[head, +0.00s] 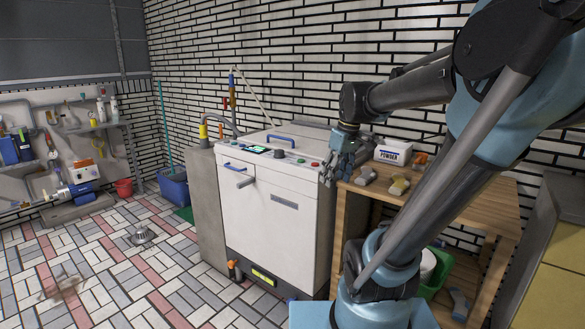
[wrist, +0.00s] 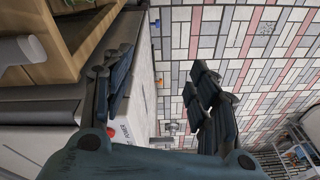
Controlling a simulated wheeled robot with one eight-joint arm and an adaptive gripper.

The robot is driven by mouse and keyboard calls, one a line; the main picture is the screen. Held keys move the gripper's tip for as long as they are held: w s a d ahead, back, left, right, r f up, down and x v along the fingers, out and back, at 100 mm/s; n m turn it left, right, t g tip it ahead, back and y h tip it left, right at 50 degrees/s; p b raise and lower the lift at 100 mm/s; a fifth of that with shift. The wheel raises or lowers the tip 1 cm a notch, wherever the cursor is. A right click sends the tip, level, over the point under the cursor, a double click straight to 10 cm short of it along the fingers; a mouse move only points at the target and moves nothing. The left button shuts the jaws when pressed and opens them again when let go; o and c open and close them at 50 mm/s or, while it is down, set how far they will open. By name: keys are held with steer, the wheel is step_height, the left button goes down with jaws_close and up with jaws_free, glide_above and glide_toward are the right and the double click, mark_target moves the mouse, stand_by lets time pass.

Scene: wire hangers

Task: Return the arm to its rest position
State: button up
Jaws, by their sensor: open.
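My gripper (head: 341,168) is in the head view, at the right end of the white machine's top and close to the wooden table's left edge. In the wrist view my gripper (wrist: 160,95) shows its two dark jointed fingers spread apart with nothing between them. Past the fingers lie the machine's side and the tiled floor. My arm reaches in from the right of the head view, bent above the table. I cannot tell whether the fingers touch the machine.
The white machine (head: 265,222) has a control panel and a blue handle. The wooden table (head: 440,205) holds a powder box (head: 393,152) and several small tools. A blue bucket (head: 173,187) and a red bucket (head: 124,188) stand at the left. The tiled floor (head: 110,265) at front left is mostly free.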

steer(key=s+d+f+m+h, duration=0.1)
steer(key=s+d+f+m, duration=0.1)
steer(key=s+f, duration=0.4)
steer(key=s+d+f+m, duration=0.3)
steer(key=s+f+m, duration=0.2)
steer(key=s+f, duration=0.2)
steer(key=shift+s+d+f+t+h, duration=0.2)
steer(key=shift+s+f+t+h, duration=0.15)
steer(key=shift+f, duration=0.5)
steer(key=shift+w, duration=0.1)
steer(key=shift+w+f, duration=0.2)
steer(key=shift+w, duration=0.25)
